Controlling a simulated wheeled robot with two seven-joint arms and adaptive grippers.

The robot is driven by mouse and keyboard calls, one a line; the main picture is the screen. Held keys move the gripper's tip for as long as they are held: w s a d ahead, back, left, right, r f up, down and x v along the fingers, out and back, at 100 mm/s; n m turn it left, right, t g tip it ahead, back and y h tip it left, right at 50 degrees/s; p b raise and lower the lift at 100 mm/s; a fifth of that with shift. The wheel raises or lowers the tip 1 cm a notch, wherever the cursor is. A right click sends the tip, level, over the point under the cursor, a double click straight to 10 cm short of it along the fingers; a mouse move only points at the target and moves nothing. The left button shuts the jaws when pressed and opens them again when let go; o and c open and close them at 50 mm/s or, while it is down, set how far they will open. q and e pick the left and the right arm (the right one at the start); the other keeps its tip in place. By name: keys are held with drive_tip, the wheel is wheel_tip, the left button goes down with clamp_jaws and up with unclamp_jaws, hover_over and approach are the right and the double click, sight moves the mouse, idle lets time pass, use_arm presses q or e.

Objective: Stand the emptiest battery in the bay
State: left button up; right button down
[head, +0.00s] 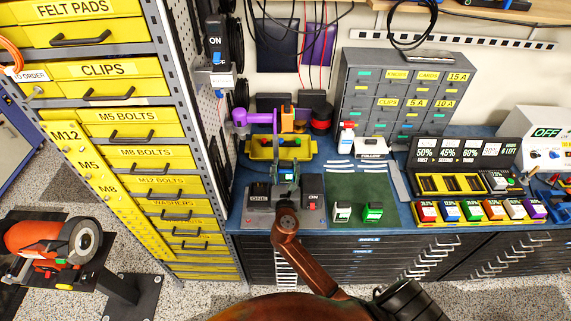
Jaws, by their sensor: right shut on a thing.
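My right gripper (288,178) is above a grey box with two labelled parts (259,207) on the blue bench. My left gripper is not in view. A black charger with a yellow slotted bay (428,184) stands at the right under a panel reading 50%, 45% and 60%. A grey and green block (497,181) is at its right end. A row of coloured, labelled batteries (472,210) stands in front. A white battery (342,211) and a green battery (373,211) stand at the green mat's front edge.
The green mat (360,187) is otherwise mostly bare. A yellow tray (265,149) and purple clamp (240,118) are behind my gripper. A grey drawer cabinet (385,110), white bottle (346,136) and white OFF unit (545,140) stand at the back. Yellow drawers rise at the left.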

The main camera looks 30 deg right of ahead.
sight(286, 178)
drive_tip(key=shift+f+b, duration=1.5)
drive_tip(key=shift+f, duration=0.95)
drive_tip(key=shift+p, duration=0.7)
drive_tip(key=shift+f+b, duration=1.3)
drive_tip(key=shift+f, duration=0.55)
drive_tip(key=shift+p, duration=0.4)
idle(1.5)
idle(0.5)
drive_tip(key=c, duration=1)
unclamp_jaws()
